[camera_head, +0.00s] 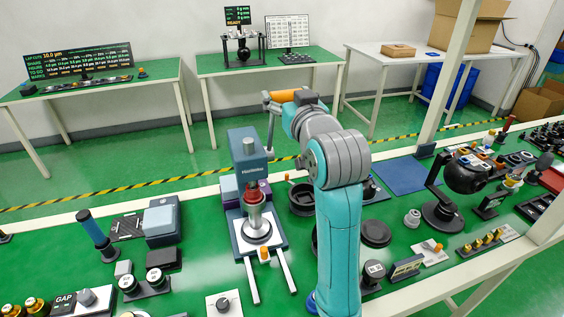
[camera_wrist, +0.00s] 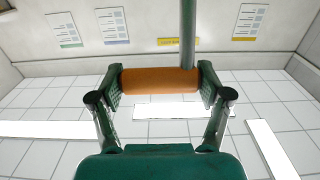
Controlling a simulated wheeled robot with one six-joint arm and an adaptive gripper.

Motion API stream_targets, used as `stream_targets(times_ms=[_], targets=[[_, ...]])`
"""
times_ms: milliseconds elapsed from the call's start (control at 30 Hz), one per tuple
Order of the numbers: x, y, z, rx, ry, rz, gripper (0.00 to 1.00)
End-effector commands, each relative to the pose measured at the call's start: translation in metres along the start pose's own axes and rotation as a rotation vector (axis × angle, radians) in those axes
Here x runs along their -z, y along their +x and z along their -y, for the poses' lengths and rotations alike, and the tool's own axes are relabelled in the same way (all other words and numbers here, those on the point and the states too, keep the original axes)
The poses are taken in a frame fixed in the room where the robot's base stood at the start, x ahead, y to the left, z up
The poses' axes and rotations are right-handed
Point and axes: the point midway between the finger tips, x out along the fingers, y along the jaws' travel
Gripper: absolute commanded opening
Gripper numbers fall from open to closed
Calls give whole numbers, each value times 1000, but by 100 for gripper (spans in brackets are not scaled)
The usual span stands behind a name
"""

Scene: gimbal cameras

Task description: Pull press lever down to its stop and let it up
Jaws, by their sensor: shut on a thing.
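The press (camera_head: 248,175) stands on the green bench, with a blue-grey head, a silver ram and a pale base. Its lever, a thin metal rod (camera_head: 270,130), rises at the right of the head and is raised. An orange grip (camera_head: 284,96) is at the lever's upper end, high above the bench. My gripper (camera_head: 291,106) is at the grip; my arm partly hides it there. In the wrist view the orange grip (camera_wrist: 160,81) lies crosswise between both finger pads, which touch its ends. The lever rod (camera_wrist: 188,35) runs up from it.
A round pan (camera_head: 302,199) and a dark disc (camera_head: 376,233) sit right of the press. A grey block (camera_head: 161,220) and a blue-handled tool (camera_head: 95,232) stand left. Two pale rails stick out before the press.

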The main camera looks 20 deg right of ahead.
Motion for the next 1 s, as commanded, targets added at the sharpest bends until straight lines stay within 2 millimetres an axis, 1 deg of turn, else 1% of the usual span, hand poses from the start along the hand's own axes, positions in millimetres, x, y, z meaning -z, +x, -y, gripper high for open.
stream_targets(times_ms=[33,267,367,700,933,967,1000], targets=[[3,-1,0,0,0,-8,35],[3,0,0,0,0,-8,35],[5,4,0,0,0,-8,35],[12,25,0,0,0,-9,35],[12,26,0,0,0,-10,35],[12,26,0,0,0,-10,84],[12,26,0,0,0,-9,94]])
